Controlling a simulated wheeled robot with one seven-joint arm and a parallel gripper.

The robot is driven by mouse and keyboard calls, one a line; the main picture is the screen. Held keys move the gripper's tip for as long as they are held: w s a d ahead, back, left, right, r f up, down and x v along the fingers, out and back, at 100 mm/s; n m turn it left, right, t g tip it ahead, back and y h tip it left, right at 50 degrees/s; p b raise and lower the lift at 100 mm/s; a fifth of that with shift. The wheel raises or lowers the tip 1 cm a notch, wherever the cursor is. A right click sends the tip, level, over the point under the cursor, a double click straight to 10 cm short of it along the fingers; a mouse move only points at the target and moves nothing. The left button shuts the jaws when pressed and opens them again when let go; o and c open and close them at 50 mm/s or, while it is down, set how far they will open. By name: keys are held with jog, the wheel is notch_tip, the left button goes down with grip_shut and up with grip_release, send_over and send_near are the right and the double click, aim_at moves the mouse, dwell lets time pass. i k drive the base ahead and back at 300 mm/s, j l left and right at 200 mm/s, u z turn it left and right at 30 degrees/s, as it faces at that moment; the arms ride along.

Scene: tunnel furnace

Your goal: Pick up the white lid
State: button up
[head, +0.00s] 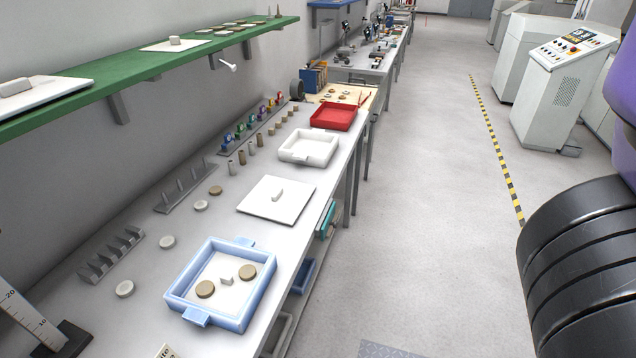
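A flat square white lid (256,207) with a small block handle on top lies on the grey workbench, between the blue tray and the white tray. Another white plate (218,296) with a similar small block lies inside the blue tray (178,291), with two tan discs beside the block. Further white plates with small blocks lie on the green shelf, one at its near end (48,92) and a smaller one farther along (160,47). My gripper is not in view; only a dark ribbed and purple part, probably of my arm, shows at the right edge.
A white tray (290,155) and a red tray (322,124) stand farther along the bench (232,173). Small discs and grey racks line its wall side. The green shelf (133,72) overhangs the left. The aisle floor (435,200) right of the bench is clear.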

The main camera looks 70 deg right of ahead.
aim_at(277, 200)
jog(key=z, duration=1.1)
